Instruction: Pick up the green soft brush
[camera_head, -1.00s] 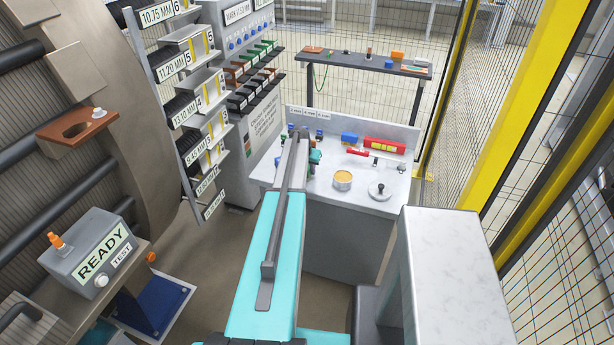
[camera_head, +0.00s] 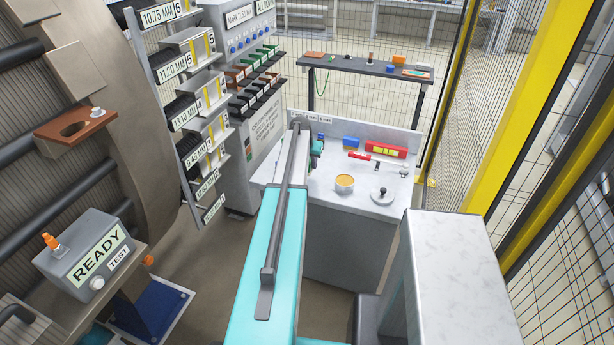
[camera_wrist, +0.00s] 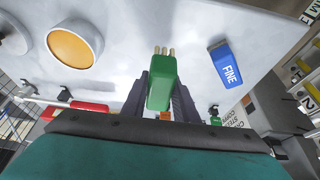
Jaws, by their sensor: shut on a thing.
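The green brush (camera_wrist: 162,84) is between the two dark fingers of my gripper (camera_wrist: 160,98) in the wrist view, with its pale bristle tufts pointing away from the wrist. My gripper is shut on it. Whether the brush touches the bench cannot be told.
A blue block marked FINE (camera_wrist: 225,64) lies beside the brush. A yellow-topped round tin (camera_head: 344,184), a disc with a knob (camera_head: 382,196) and a red case (camera_head: 385,147) are on the bench. A mesh fence (camera_head: 470,120) stands to the right.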

